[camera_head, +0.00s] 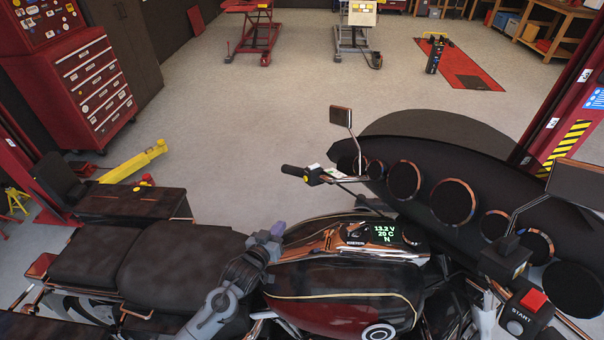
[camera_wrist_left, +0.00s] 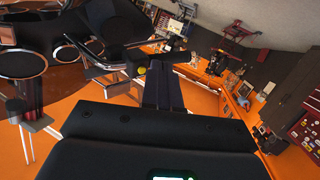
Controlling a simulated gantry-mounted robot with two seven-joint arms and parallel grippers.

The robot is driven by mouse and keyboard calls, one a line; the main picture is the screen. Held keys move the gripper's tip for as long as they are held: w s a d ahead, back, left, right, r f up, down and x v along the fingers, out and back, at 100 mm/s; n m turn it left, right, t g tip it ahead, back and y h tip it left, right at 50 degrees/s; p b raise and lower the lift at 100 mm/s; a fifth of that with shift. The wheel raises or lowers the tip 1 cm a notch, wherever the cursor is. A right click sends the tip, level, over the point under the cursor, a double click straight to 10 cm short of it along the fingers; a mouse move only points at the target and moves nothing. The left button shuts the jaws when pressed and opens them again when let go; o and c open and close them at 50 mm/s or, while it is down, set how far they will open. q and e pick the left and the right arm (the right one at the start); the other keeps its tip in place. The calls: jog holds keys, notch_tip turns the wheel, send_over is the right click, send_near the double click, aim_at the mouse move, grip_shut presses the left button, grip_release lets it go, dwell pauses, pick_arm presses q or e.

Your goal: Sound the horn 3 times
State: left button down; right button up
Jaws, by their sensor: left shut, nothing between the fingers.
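The motorcycle's left handlebar grip (camera_head: 293,171) has a small yellow button (camera_head: 305,179) at its inner end, beside a black switch housing (camera_head: 315,175). A yellow-green round spot (camera_wrist_left: 141,70) in the left wrist view looks like the same button. My left gripper (camera_head: 278,229) is shut and empty, over the seat's front edge by the tank, below and left of the grip and apart from it. In the wrist view its dark fingers (camera_wrist_left: 162,90) point towards the handlebar area. A pale grey part (camera_head: 486,308) at bottom right may be my right gripper; its jaws cannot be made out.
The ignition panel (camera_head: 385,234) shows lit green text. The fuel tank (camera_head: 345,285), dark fairing (camera_head: 450,150) and mirror (camera_head: 341,116) stand close around. The right switch housing (camera_head: 527,316) carries a red switch and START. Open floor (camera_head: 230,140) lies beyond the bike.

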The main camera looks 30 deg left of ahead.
aim_at(305, 178)
pick_arm(q)
jog(key=w+a+r+n+t+y, duration=0.2)
jog(key=w+a+r+t, duration=0.3)
jog(key=a+r, duration=0.2)
jog(key=shift+w+a, duration=0.15)
jog(key=shift+a, duration=0.3)
jog(key=shift+w+d+f, duration=0.1)
jog(key=shift+f, duration=0.05)
jog(key=w+d+f+b, duration=0.1)
jog(key=w+d+b, duration=0.3)
jog(key=w, duration=0.3)
jog(key=shift+w+b, duration=0.2)
jog(key=shift+b, duration=0.55)
dwell(0.3)
